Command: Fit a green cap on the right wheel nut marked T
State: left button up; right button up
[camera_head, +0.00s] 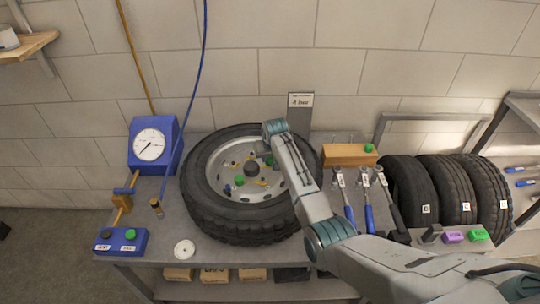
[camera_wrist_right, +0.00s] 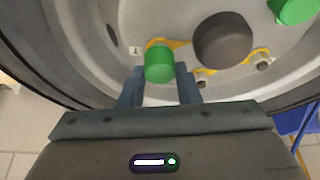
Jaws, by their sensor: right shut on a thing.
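A tyre on a rim (camera_head: 212,211) lies on the workbench, with a dark hub (camera_head: 252,168) in its middle. My right gripper (camera_wrist_right: 160,72) is over the rim and shut on a green cap (camera_wrist_right: 159,63), beside the dark hub in the right wrist view. The cap is at a yellow piece (camera_wrist_right: 178,44) near a small label (camera_wrist_right: 135,50) whose letter I cannot read. Whether the cap sits on a nut is hidden. Another green cap (camera_head: 239,181) is on the other side of the hub. Bare nuts (camera_wrist_right: 262,66) show nearby. My left gripper is not in view.
A wooden block (camera_head: 345,156) with a green cap (camera_head: 369,148) stands right of the tyre, behind blue-handled tools (camera_head: 369,218). A blue gauge (camera_head: 150,145) and a blue button box (camera_head: 120,242) stand left. A white disc (camera_head: 184,249) lies in front; several tyres (camera_head: 447,185) stand right.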

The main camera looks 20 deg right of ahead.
jog(key=shift+f, duration=0.6)
jog(key=o, duration=1.2)
jog(key=shift+c, duration=0.2)
jog(key=o, duration=0.3)
jog(key=shift+d, duration=0.1)
jog(key=shift+a, duration=0.2)
jog(key=shift+c, duration=0.6)
